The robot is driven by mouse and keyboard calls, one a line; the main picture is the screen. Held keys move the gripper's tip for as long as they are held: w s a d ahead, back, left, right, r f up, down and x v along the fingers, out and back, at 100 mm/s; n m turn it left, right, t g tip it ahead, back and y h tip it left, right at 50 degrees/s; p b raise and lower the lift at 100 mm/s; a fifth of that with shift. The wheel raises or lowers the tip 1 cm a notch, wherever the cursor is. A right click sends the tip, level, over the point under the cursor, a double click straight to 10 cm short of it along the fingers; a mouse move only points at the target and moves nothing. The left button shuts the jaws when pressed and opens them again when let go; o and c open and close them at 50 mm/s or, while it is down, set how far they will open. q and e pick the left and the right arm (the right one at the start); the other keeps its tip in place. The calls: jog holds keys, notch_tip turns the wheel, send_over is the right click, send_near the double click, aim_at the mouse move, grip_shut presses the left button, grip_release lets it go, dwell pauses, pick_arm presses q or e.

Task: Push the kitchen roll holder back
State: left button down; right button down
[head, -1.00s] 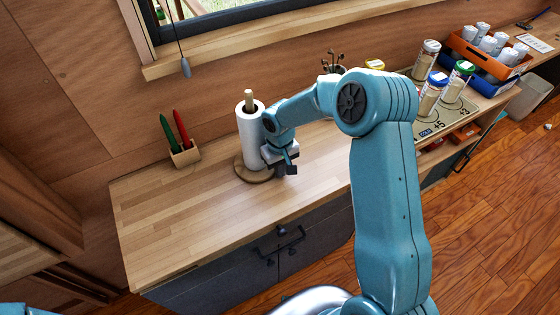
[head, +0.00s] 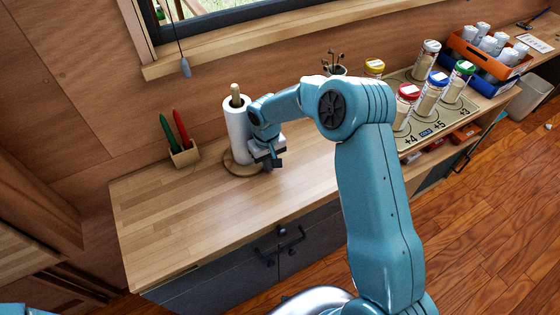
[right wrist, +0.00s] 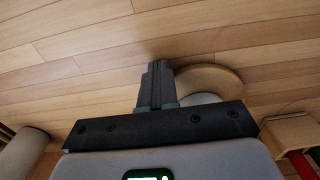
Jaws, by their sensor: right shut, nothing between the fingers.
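The kitchen roll holder stands upright on the wooden counter, with a white roll (head: 236,130), a wooden post (head: 235,90) and a round wooden base (head: 233,166). The base also shows in the right wrist view (right wrist: 222,80), partly hidden by my gripper. My right gripper (head: 273,165) is shut and empty, low at the right front side of the roll and over the base edge. It also shows in the right wrist view (right wrist: 157,66), fingers together beside the base. I cannot tell whether it touches the holder. My left gripper is out of view.
A wooden pen holder (head: 186,157) with a green and a red pen stands left of the roll, near the wall. A potted plant (head: 336,68) and several jars (head: 429,95) on a mat are to the right. The counter's front left is clear.

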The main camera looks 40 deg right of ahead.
jog(key=shift+w+a, duration=0.35)
jog(key=shift+w, duration=0.35)
jog(key=shift+w+a, duration=0.3)
jog(key=shift+w, duration=0.35)
jog(key=shift+w+a, duration=0.35)
jog(key=shift+w, duration=0.35)
jog(key=shift+s+d+b, duration=0.2)
jog(key=shift+s+d, duration=0.15)
jog(key=shift+s, duration=0.35)
jog(key=shift+s+d+b, duration=0.2)
jog(key=shift+s+d, duration=0.15)
jog(key=shift+s, duration=0.3)
notch_tip(320, 180, up, 8)
jog(key=p, duration=0.4)
jog(key=shift+p, duration=0.3)
jog(key=shift+s, duration=0.1)
